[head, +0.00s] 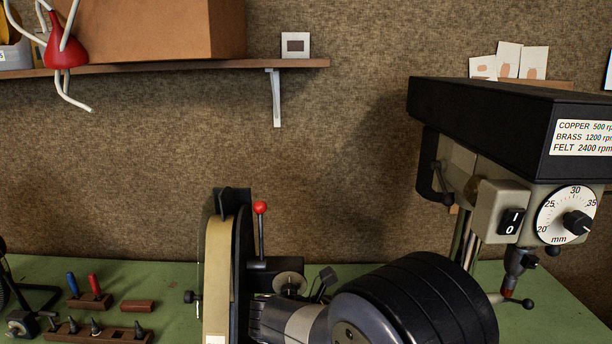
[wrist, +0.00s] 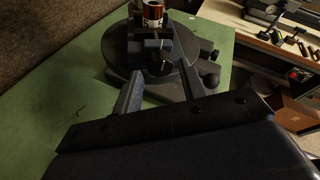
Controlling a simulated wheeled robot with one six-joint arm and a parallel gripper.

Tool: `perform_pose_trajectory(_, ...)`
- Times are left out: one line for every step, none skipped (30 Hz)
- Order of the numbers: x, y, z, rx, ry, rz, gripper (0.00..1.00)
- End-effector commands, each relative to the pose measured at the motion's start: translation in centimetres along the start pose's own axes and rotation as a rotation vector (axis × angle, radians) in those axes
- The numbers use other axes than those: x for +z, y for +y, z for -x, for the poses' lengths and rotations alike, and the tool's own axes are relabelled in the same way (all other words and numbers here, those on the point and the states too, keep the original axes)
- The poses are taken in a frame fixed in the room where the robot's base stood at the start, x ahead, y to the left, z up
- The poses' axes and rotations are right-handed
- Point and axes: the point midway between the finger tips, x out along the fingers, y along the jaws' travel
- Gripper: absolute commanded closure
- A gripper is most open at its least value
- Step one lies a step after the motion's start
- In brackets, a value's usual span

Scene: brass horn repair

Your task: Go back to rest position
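My gripper (wrist: 160,78) shows in the wrist view as two dark fingers with a clear gap between them. It is open, and nothing is seen between the fingers. Beyond the fingertips a dark vise (wrist: 150,48) stands on a round dark plate (wrist: 108,48). In the head view, my dark arm fills the lower middle, and my gripper cannot be made out there.
A drill press (head: 490,120) stands at the right. A belt sander (head: 218,270) with a red-knobbed lever stands left of my arm on the green bench (head: 165,280). A tool block (head: 110,333) lies farther left. A wall shelf (head: 260,66) holds a cardboard box (head: 160,28).

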Motion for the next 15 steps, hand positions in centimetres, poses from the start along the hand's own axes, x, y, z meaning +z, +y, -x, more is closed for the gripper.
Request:
perform_pose_trajectory(0.2, -0.2, -1.1, -0.005, 0.002, 0.001, 0.6)
perform_pose_trajectory(0.2, -0.2, -1.7, -0.006, 0.001, 0.001, 0.6)
perform_pose_trajectory(0.2, -0.2, -2.6, -0.005, 0.002, 0.001, 0.6)
perform_pose_trajectory(0.1, -0.2, -3.1, -0.005, 0.003, 0.001, 0.6)
perform_pose_trajectory(-0.3, 0.1, -3.0, 0.007, 0.001, -0.018, 0.6)
perform_pose_trajectory(-0.5, 0.1, -2.9, 0.016, 0.001, -0.037, 0.6)
perform_pose_trajectory(-0.5, 0.2, -2.9, 0.021, 0.002, -0.05, 0.6)
perform_pose_trajectory(-0.5, 0.1, -2.9, 0.026, 0.002, -0.063, 0.6)
perform_pose_trajectory(-0.5, 0.1, -2.9, 0.032, 0.003, -0.08, 0.6)
perform_pose_trajectory(-0.5, 0.1, -2.9, 0.036, 0.003, -0.092, 0.6)
perform_pose_trajectory(-0.5, 0.1, -2.9, 0.041, 0.004, -0.104, 0.6)
perform_pose_trajectory(-0.5, 0.1, -2.9, 0.047, 0.004, -0.12, 0.6)
perform_pose_trajectory(-0.5, 0.1, -2.9, 0.051, 0.005, -0.132, 0.6)
perform_pose_trajectory(-0.5, 0.1, -2.9, 0.056, 0.005, -0.144, 0.6)
perform_pose_trajectory(-0.5, 0.0, -2.9, 0.062, 0.006, -0.161, 0.6)
